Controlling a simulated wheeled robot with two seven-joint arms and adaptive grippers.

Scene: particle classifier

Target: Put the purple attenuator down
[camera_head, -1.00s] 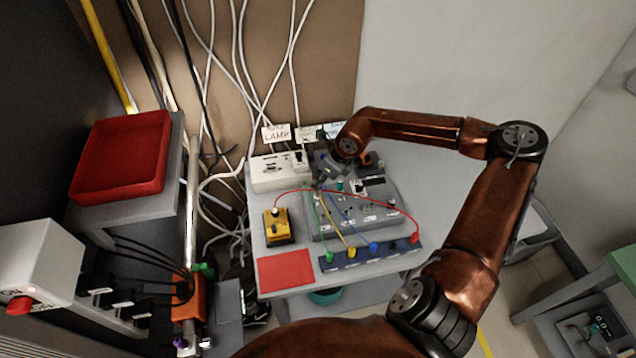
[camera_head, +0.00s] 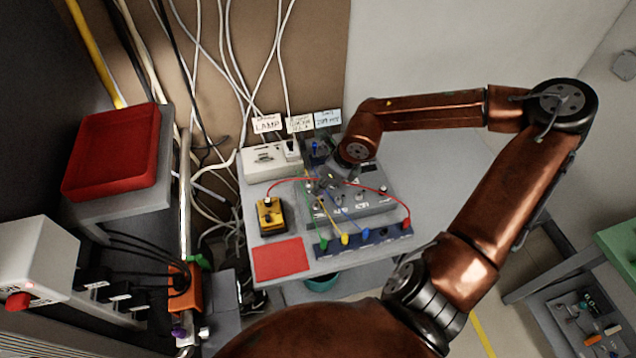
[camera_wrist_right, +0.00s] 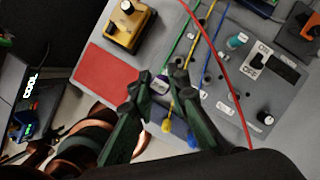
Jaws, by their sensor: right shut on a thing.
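My right gripper (camera_head: 322,187) reaches over the grey bench, above the grey control box (camera_head: 372,203). In the right wrist view its dark green fingers (camera_wrist_right: 160,84) are closed on a small whitish-violet piece (camera_wrist_right: 160,87), which I take for the purple attenuator. It is mostly hidden between the fingers and too small to make out in the head view. In the wrist view the held piece appears to the right of a flat red square (camera_wrist_right: 108,78), above the bench; its height is hard to judge. My left gripper is out of view.
The red square also shows in the head view (camera_head: 280,259), with a yellow box (camera_head: 271,217) behind it. Red, green, yellow and blue leads arch to a dark socket strip (camera_head: 380,240). A white power strip (camera_head: 270,162) stands behind. A red tray (camera_head: 112,152) sits left.

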